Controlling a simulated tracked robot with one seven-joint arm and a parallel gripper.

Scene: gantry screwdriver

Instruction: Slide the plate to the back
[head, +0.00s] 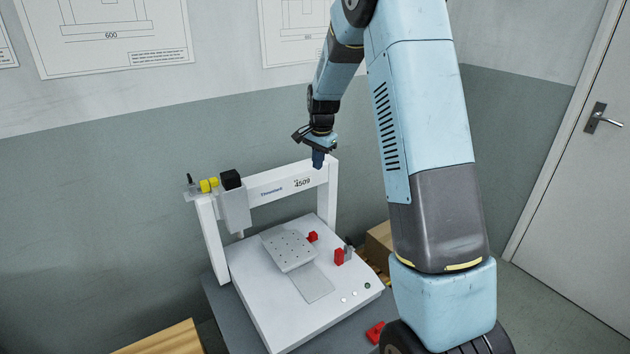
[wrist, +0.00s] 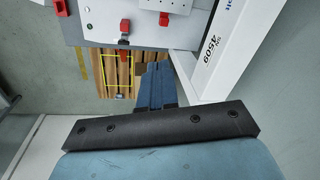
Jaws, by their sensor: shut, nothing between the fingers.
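The plate (head: 288,251) is a light grey square with small holes. It lies on the white base of the gantry machine (head: 315,312), over a grey strip that shows in front of it. Part of the plate (wrist: 168,5) shows at the top edge of the wrist view. My gripper (head: 318,161) is shut and empty, pointing down by the right end of the gantry crossbar, above and behind the plate. In the wrist view its blue fingers (wrist: 154,80) are together beside the white gantry frame. Whether it touches the frame cannot be told.
The white gantry crossbar (head: 270,189) spans the base, with a screwdriver head (head: 234,205) at its left. Red blocks (head: 312,237) (head: 339,257) stand right of the plate. A red part (head: 375,332) lies at front right. A wooden pallet (wrist: 117,72) lies below my gripper.

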